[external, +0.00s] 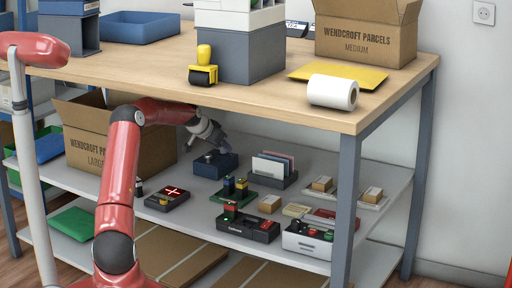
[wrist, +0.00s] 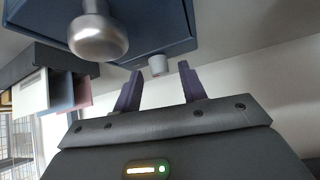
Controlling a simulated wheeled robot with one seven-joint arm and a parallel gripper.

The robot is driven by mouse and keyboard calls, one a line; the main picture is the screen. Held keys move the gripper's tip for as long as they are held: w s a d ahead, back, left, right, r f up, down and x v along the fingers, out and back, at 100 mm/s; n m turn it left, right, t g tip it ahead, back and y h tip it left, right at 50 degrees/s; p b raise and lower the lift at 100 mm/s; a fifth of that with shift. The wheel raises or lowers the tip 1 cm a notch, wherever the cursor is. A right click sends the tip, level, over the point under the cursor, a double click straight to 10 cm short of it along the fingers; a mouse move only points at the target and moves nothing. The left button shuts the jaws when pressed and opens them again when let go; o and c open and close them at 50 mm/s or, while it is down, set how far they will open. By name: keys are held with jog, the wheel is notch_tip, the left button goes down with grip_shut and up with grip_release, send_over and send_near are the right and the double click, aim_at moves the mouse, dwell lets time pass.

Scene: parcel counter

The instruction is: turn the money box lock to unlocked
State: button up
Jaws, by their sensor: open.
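The money box (external: 213,165) is a dark blue box on the shelf under the counter. In the wrist view the money box (wrist: 170,25) fills the top of the picture, with a large round silver knob (wrist: 98,36) on it. A small pale grey cylinder, apparently the lock (wrist: 158,65), sticks out from its edge. My gripper (wrist: 160,69) is open, with its two dark purple fingers pointing at the box and their tips on either side of the lock. I cannot tell whether they touch it. In the external view my gripper (external: 222,146) is just above the box.
A dark holder with upright cards (external: 272,168) stands right beside the money box. A card terminal (external: 167,198), stamps (external: 235,188) and a black tray (external: 248,227) are in front. A large carton (external: 88,150) is at left. The counter top (external: 250,98) overhangs my arm.

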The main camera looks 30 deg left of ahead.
jog(key=v, duration=0.7)
jog(key=shift+b, duration=0.35)
jog(key=shift+d, duration=0.1)
jog(key=s+d+f+b, duration=0.1)
jog(key=s+d+b, duration=0.65)
jog(key=d, duration=0.85)
jog(key=s+r+g+p, duration=0.1)
jog(key=s+r+p, duration=0.2)
jog(key=s, duration=1)
jog(key=s+r+n+g+y+p, duration=0.1)
jog(key=s+r+p, duration=0.2)
jog(key=s, duration=1)
jog(key=s+r+n+g+p, duration=0.1)
jog(key=s+r+p, duration=0.3)
jog(key=s, duration=0.9)
jog(key=p, duration=0.3)
jog(key=shift+s+d, duration=0.15)
jog(key=shift+d, duration=0.2)
